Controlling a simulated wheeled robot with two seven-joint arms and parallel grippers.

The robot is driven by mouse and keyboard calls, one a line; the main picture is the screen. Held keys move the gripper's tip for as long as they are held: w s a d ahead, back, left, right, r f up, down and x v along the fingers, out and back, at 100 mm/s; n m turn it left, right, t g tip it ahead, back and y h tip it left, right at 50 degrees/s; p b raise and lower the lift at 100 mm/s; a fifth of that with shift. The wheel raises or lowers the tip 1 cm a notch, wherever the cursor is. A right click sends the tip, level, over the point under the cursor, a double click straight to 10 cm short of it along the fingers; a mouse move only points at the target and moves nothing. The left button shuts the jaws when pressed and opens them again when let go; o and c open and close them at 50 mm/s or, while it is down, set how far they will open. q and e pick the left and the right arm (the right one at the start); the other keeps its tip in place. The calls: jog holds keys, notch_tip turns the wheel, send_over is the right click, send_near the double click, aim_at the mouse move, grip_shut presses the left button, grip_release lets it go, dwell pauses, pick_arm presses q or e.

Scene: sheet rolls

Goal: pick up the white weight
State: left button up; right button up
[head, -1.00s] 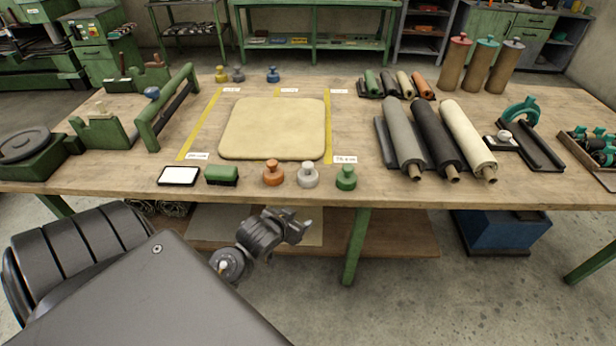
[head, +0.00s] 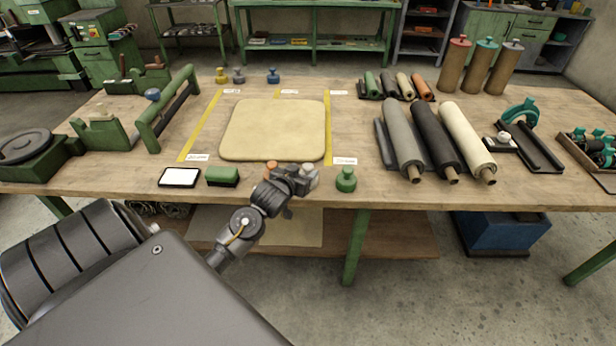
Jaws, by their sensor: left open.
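The white weight (head: 312,171) is near the table's front edge, between the orange weight (head: 271,168) and the green weight (head: 346,180). Only a pale part of its top shows; the rest is hidden behind my left gripper (head: 304,178). My left gripper is open, with its fingers right at the white weight in this view. I cannot tell whether they touch it or how high they are above the table. The orange weight is also partly hidden by this arm. My right gripper is not in view.
A beige pad (head: 272,130) lies behind the weights between yellow tape lines. A green brush-like block (head: 222,177) and a white-faced tablet (head: 180,177) lie to the left. Large rolls (head: 436,140) lie to the right. Blue, grey and yellow weights stand at the back.

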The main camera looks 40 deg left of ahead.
aim_at(306, 169)
pick_arm(q)
jog(key=shift+f+p+x, duration=0.1)
jog(key=shift+p+x, duration=0.2)
jog(key=shift+x, duration=1)
jog(key=shift+f+p+x, duration=0.15)
jog(key=shift+p+x, duration=0.1)
jog(key=shift+x, duration=1.05)
jog(key=shift+s, duration=0.15)
jog(key=shift+c, duration=0.5)
grip_shut()
jog(key=shift+a+r, duration=0.1)
jog(key=shift+r, duration=0.05)
